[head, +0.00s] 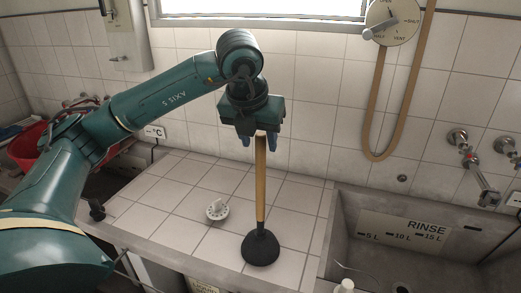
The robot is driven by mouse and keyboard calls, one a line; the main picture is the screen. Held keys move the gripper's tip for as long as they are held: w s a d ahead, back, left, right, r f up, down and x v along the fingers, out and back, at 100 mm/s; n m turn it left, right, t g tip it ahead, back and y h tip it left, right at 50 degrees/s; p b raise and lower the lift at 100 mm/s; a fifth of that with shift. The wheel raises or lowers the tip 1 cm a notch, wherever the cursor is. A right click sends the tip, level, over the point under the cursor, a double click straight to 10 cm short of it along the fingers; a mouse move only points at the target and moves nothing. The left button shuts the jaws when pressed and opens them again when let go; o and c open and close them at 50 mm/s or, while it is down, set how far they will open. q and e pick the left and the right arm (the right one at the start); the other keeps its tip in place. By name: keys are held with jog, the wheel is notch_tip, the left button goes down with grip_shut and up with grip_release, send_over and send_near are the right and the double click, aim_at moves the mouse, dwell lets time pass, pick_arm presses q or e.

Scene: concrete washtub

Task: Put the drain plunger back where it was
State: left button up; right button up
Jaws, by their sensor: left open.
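The drain plunger (260,200) stands upright on the tiled counter (180,191), its black rubber cup (260,249) down near the counter's front edge and its wooden handle pointing up. The cup is left of the sink. My left gripper (260,142) is above it, pointing down, with its blue fingers open on either side of the handle's top end. The gripper body hides the very tip of the handle. Whether the fingers touch the handle cannot be told. My right gripper is not in view.
A white round drain piece (217,210) lies on the counter left of the plunger. The concrete sink (385,220) marked RINSE is at the right, with taps (470,150) above it. A red basin (30,145) is at the left.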

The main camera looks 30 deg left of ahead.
pick_arm(q)
jog(key=a+v, duration=0.1)
jog(key=v, duration=0.7)
jog(key=s+d+f+m+g+h, duration=0.25)
jog(key=d+f+h, duration=0.3)
jog(key=d, duration=0.45)
jog(key=s+d+f+m+g+h, duration=0.25)
jog(key=d+f+h, duration=0.3)
jog(key=d, duration=0.55)
jog(key=s+d+r+n+h, duration=0.2)
jog(key=d+n+h, duration=0.3)
jog(key=d+h, duration=0.45)
jog(key=w+a+f+n+t+y, duration=0.2)
jog(key=a+f+n+t+y, duration=0.25)
jog(key=f+n+t, duration=0.55)
jog(key=w+a+f+n+t+y, duration=0.4)
jog(key=n+t, duration=0.4)
jog(key=n, duration=0.5)
jog(key=s+a+f+n+g+y, duration=0.2)
jog(key=s+f, duration=0.4)
jog(key=f, duration=0.4)
jog(key=s+a+f+n+g+y, duration=0.3)
jog(key=s+f, duration=0.4)
jog(key=f, duration=0.3)
jog(key=shift+s+n+g+y, duration=0.25)
jog(key=shift+n+g+y, duration=0.55)
jog(key=shift+n+y, duration=0.3)
